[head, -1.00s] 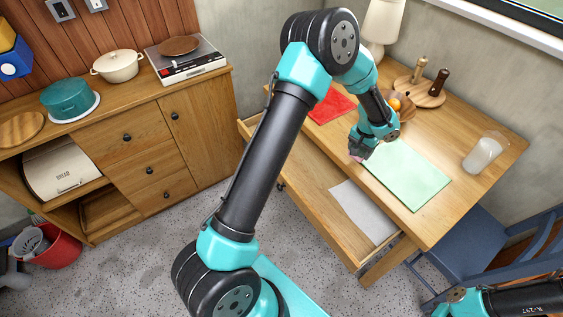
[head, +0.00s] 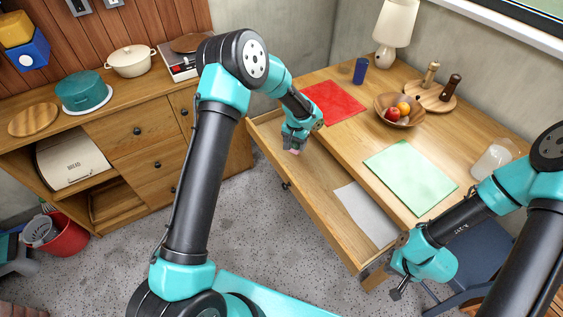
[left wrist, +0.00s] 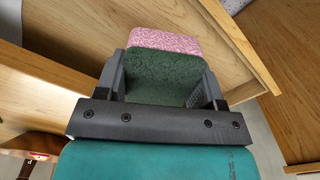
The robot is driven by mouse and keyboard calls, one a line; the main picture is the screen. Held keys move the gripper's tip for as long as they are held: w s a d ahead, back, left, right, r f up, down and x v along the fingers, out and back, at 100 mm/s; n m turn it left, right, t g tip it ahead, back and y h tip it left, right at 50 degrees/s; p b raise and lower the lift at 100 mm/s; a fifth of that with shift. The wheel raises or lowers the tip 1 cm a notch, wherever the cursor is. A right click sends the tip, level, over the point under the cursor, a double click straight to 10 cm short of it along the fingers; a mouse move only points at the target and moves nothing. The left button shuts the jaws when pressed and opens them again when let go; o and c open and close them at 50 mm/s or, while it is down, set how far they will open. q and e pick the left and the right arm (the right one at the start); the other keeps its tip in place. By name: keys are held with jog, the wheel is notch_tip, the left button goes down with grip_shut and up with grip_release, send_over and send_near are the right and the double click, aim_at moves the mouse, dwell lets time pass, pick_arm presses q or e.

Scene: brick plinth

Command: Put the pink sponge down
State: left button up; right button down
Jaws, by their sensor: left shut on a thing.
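The pink sponge (head: 295,151) shows as a small pink patch under my left gripper (head: 294,146) in the head view. In the left wrist view the sponge (left wrist: 165,41) has a pink layer and a dark green layer, held between the two fingers of my left gripper (left wrist: 163,82). The left gripper is shut on it, over the far left part of the open drawer (head: 318,182). I cannot tell how high above the drawer floor it is. My right gripper (head: 396,290) is by the drawer's near right corner; its jaws are too small to read.
The desk (head: 345,140) carries a red mat (head: 335,102), a green mat (head: 408,176), a fruit bowl (head: 398,115), a blue cup (head: 361,71) and a glass of milk (head: 490,160). White paper (head: 366,213) lies in the drawer. A blue chair (head: 478,262) stands in front.

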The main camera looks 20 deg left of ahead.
pick_arm(q)
jog(key=shift+w+a+f+m, duration=0.1)
jog(key=shift+w+f+m, duration=0.2)
jog(key=shift+w+f, duration=0.35)
jog(key=shift+w+f+m, duration=0.3)
jog(key=shift+w+f, duration=0.1)
jog(key=shift+f, duration=0.3)
send_over(295, 163)
jog(key=shift+a+f, duration=0.1)
jog(key=shift+f, duration=3.05)
jog(key=shift+f, duration=0.1)
jog(key=shift+f, duration=1.75)
jog(key=shift+f, duration=0.2)
jog(key=o, duration=1)
jog(key=shift+c, duration=0.2)
